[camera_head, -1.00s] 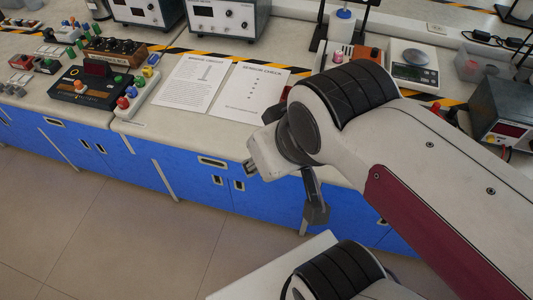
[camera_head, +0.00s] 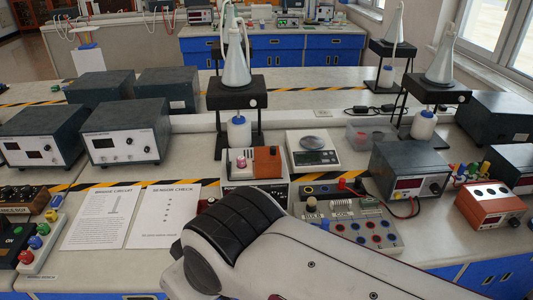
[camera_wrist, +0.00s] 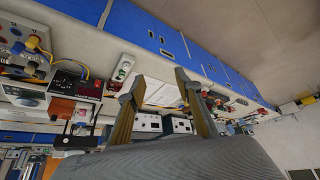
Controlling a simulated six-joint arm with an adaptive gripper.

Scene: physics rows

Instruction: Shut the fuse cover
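I cannot clearly make out a fuse cover. A small box with an orange block (camera_head: 267,163) on top stands mid-bench in the head view, beyond my arm; I cannot tell whether this block is the cover. My gripper (camera_wrist: 158,82) shows in the wrist view with its two fingers apart and nothing between them. It is away from the bench things, which appear upside down in that view. In the head view my arm crosses the bottom, and the gripper itself is out of sight.
A scale (camera_head: 313,151), a coil board (camera_head: 350,224) and a meter box (camera_head: 409,171) stand around the orange-topped box. Two paper sheets (camera_head: 165,215) lie to the left. A stand with a flask (camera_head: 236,95) rises behind. The bench front is partly hidden by my arm.

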